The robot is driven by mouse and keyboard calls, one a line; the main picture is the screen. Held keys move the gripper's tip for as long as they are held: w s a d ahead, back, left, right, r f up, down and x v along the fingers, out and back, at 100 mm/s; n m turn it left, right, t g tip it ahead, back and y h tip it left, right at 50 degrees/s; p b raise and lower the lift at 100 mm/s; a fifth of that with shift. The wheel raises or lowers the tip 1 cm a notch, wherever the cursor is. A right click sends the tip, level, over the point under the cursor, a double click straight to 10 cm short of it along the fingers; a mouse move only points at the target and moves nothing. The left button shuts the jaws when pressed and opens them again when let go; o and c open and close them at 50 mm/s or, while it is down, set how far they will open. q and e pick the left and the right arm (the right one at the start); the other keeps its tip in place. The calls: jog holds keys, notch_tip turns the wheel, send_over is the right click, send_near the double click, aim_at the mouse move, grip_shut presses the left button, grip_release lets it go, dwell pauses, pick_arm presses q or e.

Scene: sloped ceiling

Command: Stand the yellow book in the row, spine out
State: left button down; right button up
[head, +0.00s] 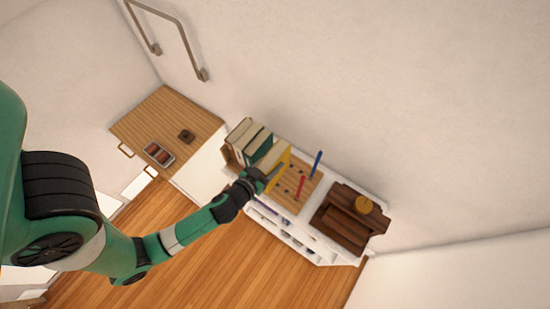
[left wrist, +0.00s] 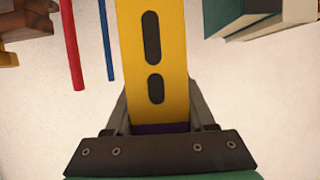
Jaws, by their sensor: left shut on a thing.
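The yellow book (head: 283,167) is in my left gripper (head: 264,183), at the right end of the row of books (head: 253,140) on the white cabinet. In the left wrist view the yellow book (left wrist: 172,75) fills the middle, with two dark oval marks on the face toward the camera. My left gripper (left wrist: 160,125) is shut on its near end. The row has cream and dark green books; some of them show at the top right of the wrist view (left wrist: 245,18). I cannot tell whether the yellow book touches the row or the board. My right gripper is not in view.
A wooden board with holes (head: 293,195) lies right of the row, with a red peg (head: 300,187) and a blue peg (head: 316,164) standing up. A dark brown stepped stand (head: 345,218) is farther right. A wooden-topped cabinet (head: 165,117) stands left.

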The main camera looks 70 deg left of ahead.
pick_arm(q)
jog(key=w+a+f+b, duration=0.3)
jog(key=a+f, duration=0.2)
jog(key=f, duration=0.4)
jog(key=shift+w+f, duration=0.15)
jog(key=shift+w, duration=0.05)
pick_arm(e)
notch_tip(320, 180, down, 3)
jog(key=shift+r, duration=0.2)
pick_arm(q)
jog(key=shift+a, duration=0.1)
jog(key=c, duration=0.7)
grip_release()
jog(key=shift+f+b, duration=0.2)
jog(key=shift+b, duration=0.15)
jog(key=o, duration=0.5)
jog(key=shift+r, duration=0.1)
jog(key=shift+c, duration=0.2)
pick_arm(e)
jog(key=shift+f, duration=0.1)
